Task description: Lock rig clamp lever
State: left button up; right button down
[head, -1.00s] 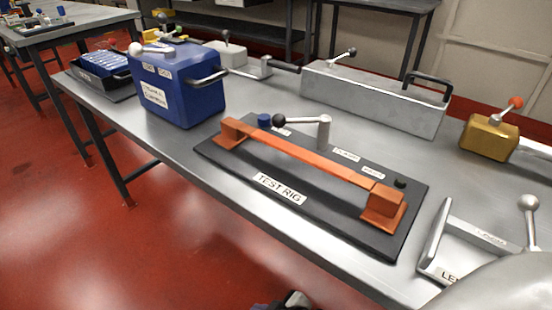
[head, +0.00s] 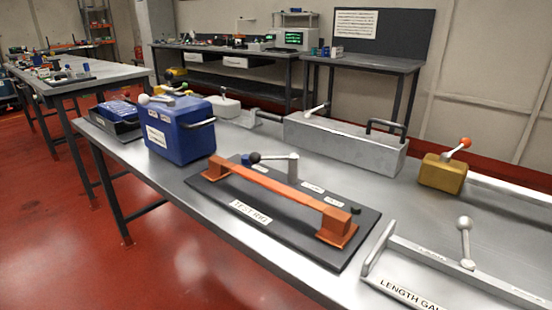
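The test rig (head: 211,192) is a black plate with a white TEST RIG label, lying on the metal workbench. An orange bar on two end blocks (head: 264,189) spans it lengthwise. A small black button (head: 355,210) is at the plate's right end. Whether the clamp is locked cannot be told. Neither gripper is in view.
A blue box (head: 179,133) with a handle stands left of the rig. A long grey metal box (head: 345,146) stands behind it, with a gold block (head: 441,173) at right. A length gauge (head: 410,290) with a ball-topped lever lies at front right. Red floor is clear at left.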

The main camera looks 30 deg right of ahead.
aim_at(254, 158)
jog(key=k, duration=0.5)
jog(key=u, duration=0.85)
jog(key=i, duration=1.4)
jog(key=z, duration=1.55)
